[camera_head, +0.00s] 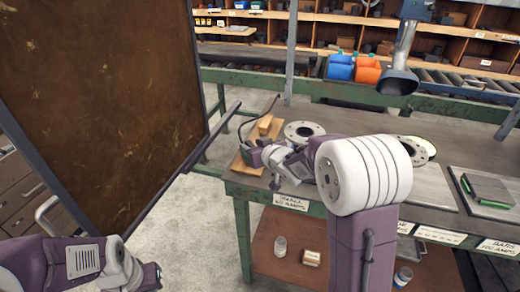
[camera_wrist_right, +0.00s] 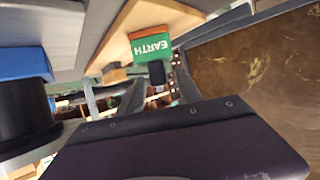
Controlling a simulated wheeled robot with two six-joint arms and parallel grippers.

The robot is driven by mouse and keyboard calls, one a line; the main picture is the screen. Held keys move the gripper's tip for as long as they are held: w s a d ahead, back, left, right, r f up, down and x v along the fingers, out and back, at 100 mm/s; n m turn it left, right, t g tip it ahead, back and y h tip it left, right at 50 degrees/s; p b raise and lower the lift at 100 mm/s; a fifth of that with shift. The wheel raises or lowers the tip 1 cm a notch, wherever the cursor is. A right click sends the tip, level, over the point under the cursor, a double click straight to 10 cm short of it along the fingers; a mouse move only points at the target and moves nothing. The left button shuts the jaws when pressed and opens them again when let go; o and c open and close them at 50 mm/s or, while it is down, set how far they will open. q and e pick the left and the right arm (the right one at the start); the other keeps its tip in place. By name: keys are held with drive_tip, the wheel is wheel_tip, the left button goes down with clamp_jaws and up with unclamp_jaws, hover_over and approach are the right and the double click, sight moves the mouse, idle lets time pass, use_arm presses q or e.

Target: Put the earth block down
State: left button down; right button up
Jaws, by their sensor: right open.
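The earth block (camera_wrist_right: 152,46) shows in the right wrist view as a green face lettered EARTH, upside down, against a tan wooden surface. A dark fingertip of my right gripper (camera_wrist_right: 157,73) is close to it; I cannot tell whether they touch. In the head view my right gripper (camera_head: 256,153) is open and low over a wooden board (camera_head: 243,166) at the bench's left end. The earth block is largely hidden there by the gripper. My left gripper (camera_head: 156,276) is at the lower left, away from the bench; its jaws are not clear.
A tan wooden block (camera_head: 265,125) is on the board. A grey flange (camera_head: 303,131) lies to its right. A grey plate with a green-edged block (camera_head: 487,189) is at far right. A large brown framed panel (camera_head: 100,95) stands at left. A nozzle (camera_head: 398,80) hangs over the bench.

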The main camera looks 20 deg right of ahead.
drive_tip(key=p+v, duration=0.2)
drive_tip(key=v, duration=0.8)
drive_tip(key=shift+s, duration=0.25)
drive_tip(key=shift+r, duration=0.15)
drive_tip(key=s+a+r+g+p, duration=0.1)
drive_tip(key=a+r+g+p, duration=0.15)
drive_tip(key=r+p, duration=0.55)
drive_tip(key=s+f+m+g+h+p, duration=0.1)
drive_tip(key=s+f+g+p, duration=0.1)
drive_tip(key=s+f+g, duration=0.3)
drive_tip(key=s+d+f+m+g+h+p, duration=0.1)
drive_tip(key=s+f+g, duration=0.3)
drive_tip(key=s+f, duration=0.4)
drive_tip(key=s, duration=0.6)
drive_tip(key=shift+s+d+f+g+p, duration=0.15)
drive_tip(key=shift+s+f+g+p, duration=0.15)
drive_tip(key=shift+g+p, duration=0.1)
